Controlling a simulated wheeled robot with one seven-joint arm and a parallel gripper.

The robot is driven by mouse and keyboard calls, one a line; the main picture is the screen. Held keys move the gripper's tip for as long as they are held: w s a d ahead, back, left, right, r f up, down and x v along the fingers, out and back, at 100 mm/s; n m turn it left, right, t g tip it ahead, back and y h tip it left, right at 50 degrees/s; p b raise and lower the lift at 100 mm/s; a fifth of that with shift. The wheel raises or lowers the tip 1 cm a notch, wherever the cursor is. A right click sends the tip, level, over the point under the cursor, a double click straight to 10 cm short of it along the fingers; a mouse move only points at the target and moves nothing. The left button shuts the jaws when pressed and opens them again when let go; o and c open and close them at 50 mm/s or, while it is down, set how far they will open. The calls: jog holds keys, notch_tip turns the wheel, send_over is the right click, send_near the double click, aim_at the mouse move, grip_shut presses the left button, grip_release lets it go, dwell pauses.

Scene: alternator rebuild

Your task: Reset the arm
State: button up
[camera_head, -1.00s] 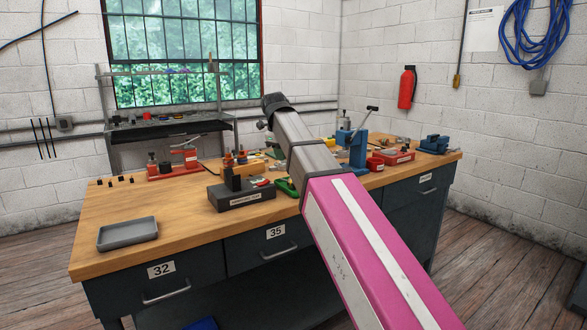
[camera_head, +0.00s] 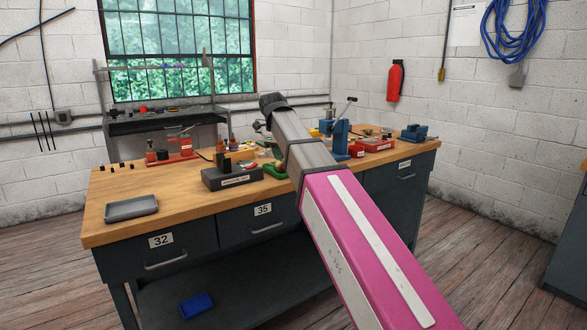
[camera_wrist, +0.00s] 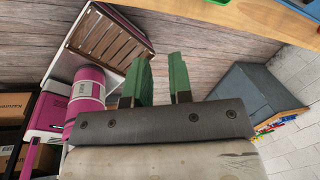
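My gripper shows in the wrist view (camera_wrist: 162,82) with two green fingers. The fingers stand apart with a gap between them, and nothing is held there. Wooden floor shows behind them. In the head view my pink and grey arm reaches up and across the front of the workbench (camera_head: 190,205). The fingers are not visible in the head view.
The workbench carries a grey tray (camera_head: 131,208), a dark block fixture (camera_head: 232,176), a red fixture (camera_head: 172,154), a blue press (camera_head: 340,138) and a blue vise (camera_head: 418,133). A blue bin (camera_head: 196,305) lies below. Wooden floor is open at right.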

jog(key=s+d+f+n, duration=0.1)
jog(key=d+f+n, duration=0.3)
jog(key=f, duration=0.4)
jog(key=s+d+f+n+g, duration=0.15)
jog(key=d+f+n, duration=0.25)
jog(key=f, duration=0.4)
jog(key=s+d+f+n, duration=0.2)
jog(key=d+f+n, duration=0.15)
jog(key=f, duration=0.45)
jog(key=s+d+f+n, duration=0.6)
jog(key=s+f, duration=0.1)
jog(key=f, duration=0.3)
jog(key=s+d+f+n+y, duration=0.1)
jog(key=s+d+f+n, duration=0.5)
jog(key=f, duration=0.4)
jog(key=shift+s+g+y, duration=0.3)
jog(key=shift+s+g, duration=0.05)
jog(key=shift+s, duration=0.05)
jog(key=shift+n, duration=0.25)
